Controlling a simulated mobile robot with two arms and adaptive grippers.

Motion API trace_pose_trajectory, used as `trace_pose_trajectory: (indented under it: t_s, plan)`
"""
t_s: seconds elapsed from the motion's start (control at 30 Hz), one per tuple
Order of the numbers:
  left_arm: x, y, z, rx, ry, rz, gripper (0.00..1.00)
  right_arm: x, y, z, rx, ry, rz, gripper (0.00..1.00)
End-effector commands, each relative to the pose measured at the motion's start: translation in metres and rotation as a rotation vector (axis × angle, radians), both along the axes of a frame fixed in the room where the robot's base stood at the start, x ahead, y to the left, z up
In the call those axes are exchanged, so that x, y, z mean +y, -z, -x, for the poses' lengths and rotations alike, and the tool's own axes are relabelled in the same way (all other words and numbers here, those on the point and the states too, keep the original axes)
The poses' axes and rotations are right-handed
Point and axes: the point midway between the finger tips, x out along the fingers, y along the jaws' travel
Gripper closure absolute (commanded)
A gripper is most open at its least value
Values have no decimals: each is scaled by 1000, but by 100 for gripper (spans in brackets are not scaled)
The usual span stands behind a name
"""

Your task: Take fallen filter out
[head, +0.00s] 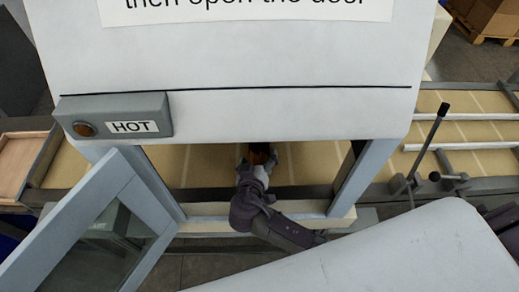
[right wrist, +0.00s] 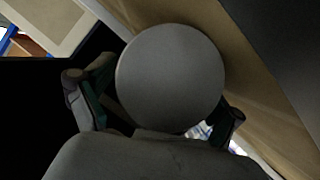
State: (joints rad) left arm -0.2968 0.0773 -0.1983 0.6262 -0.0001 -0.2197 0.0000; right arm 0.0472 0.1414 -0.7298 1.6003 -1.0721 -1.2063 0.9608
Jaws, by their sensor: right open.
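My right gripper (head: 257,160) reaches through the open doorway of the white machine (head: 280,110), low over the tan belt (head: 320,165). In the right wrist view the round grey end of the filter (right wrist: 170,78) fills the middle, close to the palm. The fingers of the right gripper (right wrist: 158,112) stand open, one on each side of it; I cannot tell whether they touch it. The rest of the filter is hidden behind its end. My left gripper is not in view.
The machine's glazed door (head: 105,225) stands open at the left of the doorway. A box labelled HOT (head: 115,116) with an amber lamp is on the front. A lever (head: 428,140) stands at the right. Frame posts flank the opening.

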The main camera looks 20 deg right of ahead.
Motion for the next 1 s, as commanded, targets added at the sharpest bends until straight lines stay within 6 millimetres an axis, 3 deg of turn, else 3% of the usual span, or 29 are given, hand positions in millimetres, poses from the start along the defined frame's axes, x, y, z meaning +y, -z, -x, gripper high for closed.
trace_pose_trajectory:
  t_s: [0.2, 0.6, 1.0]
  plan:
    - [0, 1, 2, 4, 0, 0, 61, 0, 1, 0, 0, -1, 0, 10]
    - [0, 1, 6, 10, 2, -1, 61, 0, 0, 0, -1, -1, -1, 75]
    - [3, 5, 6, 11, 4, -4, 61, 1, -9, 0, -3, 0, -3, 75]
